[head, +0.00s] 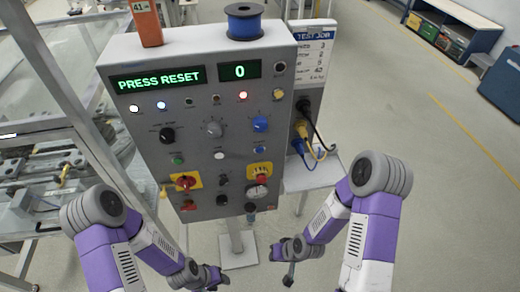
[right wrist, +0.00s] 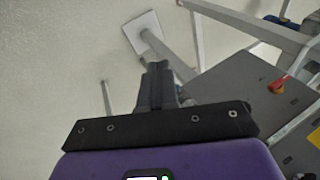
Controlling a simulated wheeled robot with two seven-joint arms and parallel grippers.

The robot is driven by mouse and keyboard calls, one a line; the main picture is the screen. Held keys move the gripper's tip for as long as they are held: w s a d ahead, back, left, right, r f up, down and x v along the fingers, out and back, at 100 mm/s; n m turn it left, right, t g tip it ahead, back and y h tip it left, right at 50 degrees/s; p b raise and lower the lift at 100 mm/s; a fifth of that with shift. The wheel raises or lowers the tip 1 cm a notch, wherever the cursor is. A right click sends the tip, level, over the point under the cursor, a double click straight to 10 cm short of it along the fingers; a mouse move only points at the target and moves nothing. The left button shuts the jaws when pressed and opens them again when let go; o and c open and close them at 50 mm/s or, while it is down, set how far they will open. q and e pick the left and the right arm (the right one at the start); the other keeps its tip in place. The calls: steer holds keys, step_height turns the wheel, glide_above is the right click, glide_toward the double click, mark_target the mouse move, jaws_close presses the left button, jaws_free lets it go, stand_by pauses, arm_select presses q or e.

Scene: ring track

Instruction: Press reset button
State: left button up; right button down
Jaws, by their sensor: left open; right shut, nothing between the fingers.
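A grey control panel (head: 200,120) stands upright in the head view, with a green display (head: 158,78) reading "PRESS RESET" and a second display (head: 240,70) reading "0". Its small push buttons include a blue one (head: 259,149), a white one (head: 219,156) and a green one (head: 177,160); their labels are too small to read. My left gripper (head: 218,278) is open and empty, below the panel's lower edge. My right gripper (head: 290,274) is low, right of the panel's post; its closed, empty fingers show in the right wrist view (right wrist: 157,85).
A blue spool (head: 244,22) and an orange device (head: 145,22) stand on top. Cables (head: 312,140) hang at the right above a small shelf (head: 315,176). Machinery frames (head: 50,110) stand left.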

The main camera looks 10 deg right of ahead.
mark_target(260, 150)
steer(key=w+r+n+t+y+p, duration=0.1)
steer(key=w+r+n+t, duration=0.2)
steer(key=r, duration=1.1)
steer(key=w+r+n+t+y+p, duration=0.1)
steer(key=w+r, duration=0.6)
steer(key=r, duration=0.8)
steer(key=n+t+y, duration=0.1)
steer(key=n+t, duration=0.1)
steer(key=t, duration=0.1)
steer(key=shift+a+r+n+y+p, duration=0.15)
steer(key=shift+a+n+y+p, duration=0.15)
steer(key=shift+n+p, duration=0.1)
steer(key=shift+w, duration=0.1)
steer(key=w+p, duration=0.2)
steer(key=w, duration=0.6)
steer(key=shift+w, duration=0.4)
steer(key=shift+a, duration=0.1)
steer(key=shift+w, duration=0.4)
